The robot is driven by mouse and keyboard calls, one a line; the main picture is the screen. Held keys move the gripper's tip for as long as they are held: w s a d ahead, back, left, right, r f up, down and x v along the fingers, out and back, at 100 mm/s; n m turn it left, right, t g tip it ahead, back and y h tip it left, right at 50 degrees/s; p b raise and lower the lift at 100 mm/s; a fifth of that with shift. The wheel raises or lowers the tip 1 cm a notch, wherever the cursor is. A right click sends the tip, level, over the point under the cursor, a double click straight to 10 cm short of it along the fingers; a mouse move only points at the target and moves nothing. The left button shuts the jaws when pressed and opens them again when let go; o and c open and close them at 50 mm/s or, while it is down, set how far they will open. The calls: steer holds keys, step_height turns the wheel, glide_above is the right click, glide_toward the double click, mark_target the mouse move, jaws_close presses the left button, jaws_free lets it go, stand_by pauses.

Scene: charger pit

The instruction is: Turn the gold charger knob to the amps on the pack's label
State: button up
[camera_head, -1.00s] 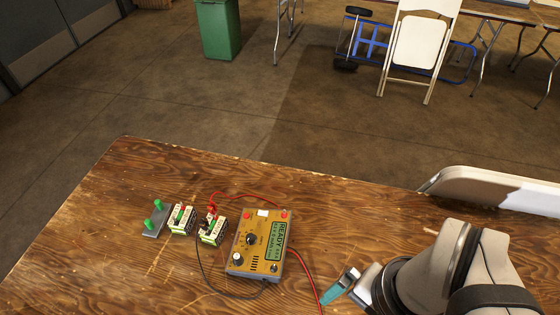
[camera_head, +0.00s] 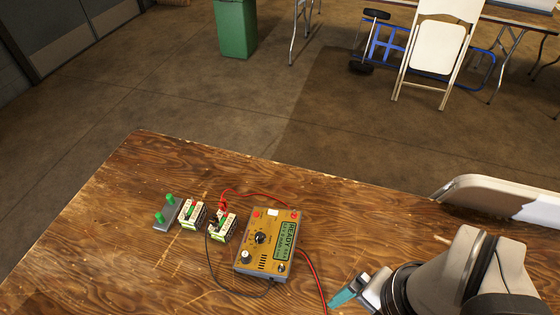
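The gold charger (camera_head: 254,262) lies on the wooden table, with a dark round dial knob (camera_head: 260,238) on its face and a paler knob (camera_head: 245,257) at its lower left. Its green screen (camera_head: 286,241) reads READY; the smaller text is too small to read surely. One battery pack (camera_head: 223,227) stands left of the charger with red and black leads at it. A second pack (camera_head: 192,213) stands further left. The label numbers are not legible. My gripper (camera_head: 342,297) has teal fingertips and is right of the charger, apart from it; its opening is not clear.
A grey stand with green posts (camera_head: 168,213) is left of the packs. A red lead (camera_head: 314,275) and a black lead (camera_head: 228,288) run on the table near the charger. A white folding chair (camera_head: 500,198) stands at the table's right edge. The table behind the charger is clear.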

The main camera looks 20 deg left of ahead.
steer(key=w+a+n, duration=0.1)
steer(key=w+n, duration=0.1)
steer(key=w+a+r+n, duration=0.1)
steer(key=w+n, duration=0.1)
steer(key=n, duration=0.1)
steer(key=w+a+r+n, duration=0.1)
steer(key=w+n, duration=0.1)
steer(key=n, duration=0.1)
steer(key=shift+w+r+g, duration=0.2)
steer(key=shift+r+g, duration=0.05)
steer(key=shift+g, duration=0.05)
steer(key=c, duration=0.5)
steer(key=w+a+n, duration=0.1)
steer(key=n, duration=0.1)
steer(key=w+a+n, duration=0.2)
steer(key=n, duration=0.1)
steer(key=w+a+n+h, duration=0.1)
steer(key=w+n, duration=0.1)
steer(key=shift+w+a+r, duration=0.1)
steer(key=shift+a+r, duration=0.1)
steer(key=shift+a, duration=0.2)
steer(key=n+h, duration=0.2)
steer(key=n, duration=1.4)
glide_above(259, 235)
steer(key=w, duration=0.1)
step_height(259, 235, down, 4)
steer(key=f, duration=1.6)
steer(key=shift+s, duration=0.4)
steer(key=shift+r, duration=0.1)
jaws_close()
